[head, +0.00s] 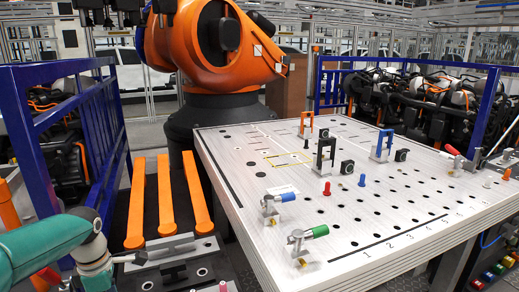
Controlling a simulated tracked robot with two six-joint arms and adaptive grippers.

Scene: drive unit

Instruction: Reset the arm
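My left arm, teal with a grey wrist, comes in at the lower left. My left gripper (138,258) appears only as a small dark part beyond the wrist. It is above the dark area left of the table, near the orange bars, and I cannot make out whether its fingers are apart. I see nothing clearly held in it. My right arm and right gripper are outside the view. A large orange industrial arm (225,45) on a dark base stands behind the table's left corner.
The perforated table (345,225) carries toggle clamps with blue (280,198) and green (310,235) handles, upright brackets (325,155) and small pins. Orange bars (165,195) lie left of it. Blue railings (65,115) bound the left side. Drive units (420,100) stand behind right.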

